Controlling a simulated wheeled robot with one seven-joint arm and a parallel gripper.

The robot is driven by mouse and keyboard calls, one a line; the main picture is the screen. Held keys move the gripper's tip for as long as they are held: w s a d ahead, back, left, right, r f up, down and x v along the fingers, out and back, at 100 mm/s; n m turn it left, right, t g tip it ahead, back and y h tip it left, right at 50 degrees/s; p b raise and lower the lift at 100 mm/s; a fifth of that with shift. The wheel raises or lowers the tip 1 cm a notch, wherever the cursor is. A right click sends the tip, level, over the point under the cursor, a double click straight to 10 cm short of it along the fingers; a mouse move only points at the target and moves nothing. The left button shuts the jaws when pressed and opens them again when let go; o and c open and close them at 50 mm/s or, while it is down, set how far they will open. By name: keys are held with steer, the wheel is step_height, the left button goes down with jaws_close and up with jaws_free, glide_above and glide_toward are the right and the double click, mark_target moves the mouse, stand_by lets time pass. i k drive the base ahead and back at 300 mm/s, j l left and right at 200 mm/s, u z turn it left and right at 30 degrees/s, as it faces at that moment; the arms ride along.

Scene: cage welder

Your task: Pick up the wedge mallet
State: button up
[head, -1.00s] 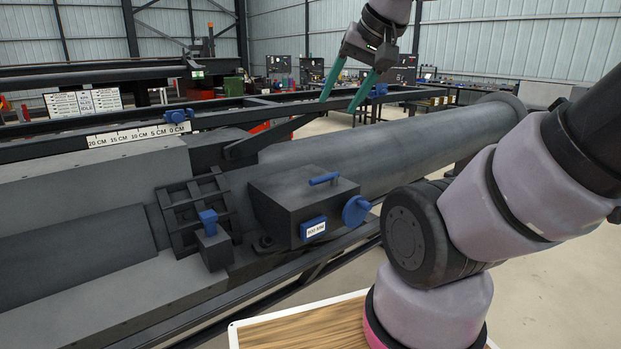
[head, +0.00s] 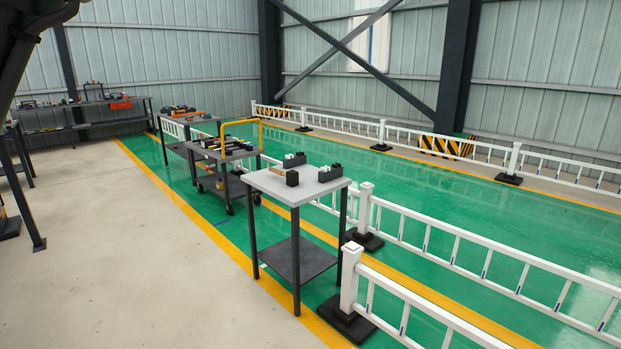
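I cannot make out the wedge mallet for certain. A small table with a light grey top (head: 262,184) stands in the middle of the head view. On it lie a small brown piece (head: 278,171) and a dark block (head: 292,179), close together; they are too small to tell whether they form a mallet. Two dark holders with white items, one at the back (head: 294,161) and one at the right (head: 330,173), also stand on this table. My gripper is out of view.
A dark cart (head: 228,155) with a yellow handle and tools stands behind the table, with another tool-laden table (head: 188,116) beyond. White railings (head: 450,242) run along the right side. Open concrete floor (head: 130,265) lies at the left. A long bench (head: 75,128) stands against the back wall.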

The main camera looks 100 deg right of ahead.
mark_target(292, 177)
steer(key=z, duration=3.45)
steer(key=u, duration=4.3)
steer(key=z, duration=4)
